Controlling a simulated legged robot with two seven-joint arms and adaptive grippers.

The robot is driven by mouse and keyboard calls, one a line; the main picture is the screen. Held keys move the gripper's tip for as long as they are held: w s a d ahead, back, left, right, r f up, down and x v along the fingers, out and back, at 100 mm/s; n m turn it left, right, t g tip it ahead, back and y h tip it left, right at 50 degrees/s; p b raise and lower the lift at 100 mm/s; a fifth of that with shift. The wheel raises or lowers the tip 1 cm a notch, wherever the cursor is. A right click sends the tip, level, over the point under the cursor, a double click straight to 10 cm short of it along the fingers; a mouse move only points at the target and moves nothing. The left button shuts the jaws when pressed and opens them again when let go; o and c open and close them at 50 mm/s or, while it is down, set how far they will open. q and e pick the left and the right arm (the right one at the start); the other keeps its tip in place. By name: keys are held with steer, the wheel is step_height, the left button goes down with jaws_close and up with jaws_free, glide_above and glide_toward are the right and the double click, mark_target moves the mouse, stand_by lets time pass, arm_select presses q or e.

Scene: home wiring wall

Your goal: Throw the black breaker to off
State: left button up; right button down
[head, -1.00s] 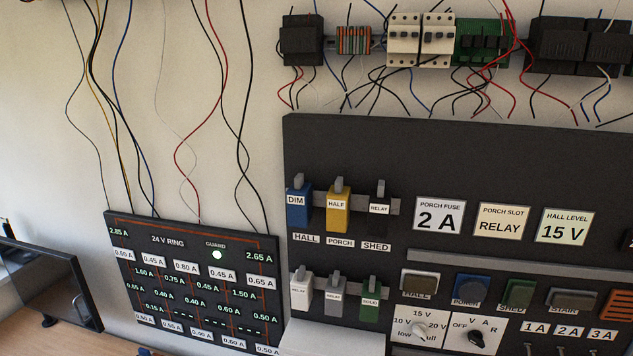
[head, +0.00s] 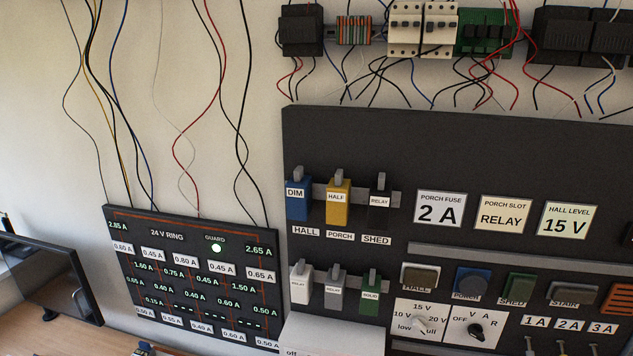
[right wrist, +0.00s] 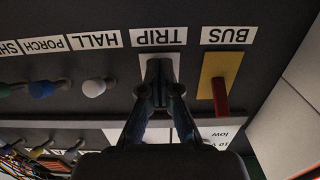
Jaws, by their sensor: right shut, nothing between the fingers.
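I cannot clearly make out a black breaker in either view. In the right wrist view, where the labels appear upside down, my right gripper (right wrist: 157,80) is shut and empty. Its fingertips are in front of a white plate (right wrist: 174,60) by the TRIP label (right wrist: 158,37). They hide most of that plate and any lever on it; I cannot tell whether they touch it. To its right a red lever (right wrist: 221,97) stands on a yellow plate (right wrist: 216,66) by the BUS label (right wrist: 229,35). Neither gripper shows in the head view.
Left of the right gripper, white (right wrist: 94,87) and blue (right wrist: 40,90) knobs stick out. The head view shows the dark panel (head: 450,150) with blue, yellow and black plug-in modules, a grey box top (head: 335,336) marked "off", and a ring display board (head: 185,235) at left.

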mark_target(445, 353)
steer(key=shift+f, duration=0.1)
steer(key=shift+w+f, duration=0.15)
steer(key=shift+w, duration=0.05)
steer(key=shift+f, duration=0.1)
stand_by(0.3)
steer(key=shift+w+d+f, duration=0.1)
steer(key=shift+w+f, duration=0.1)
steer(key=c, duration=1.4)
jaws_free()
steer(key=shift+o, duration=0.2)
steer(key=shift+r, duration=0.15)
step_height(445, 353, up, 10)
steer(key=shift+f, duration=0.1)
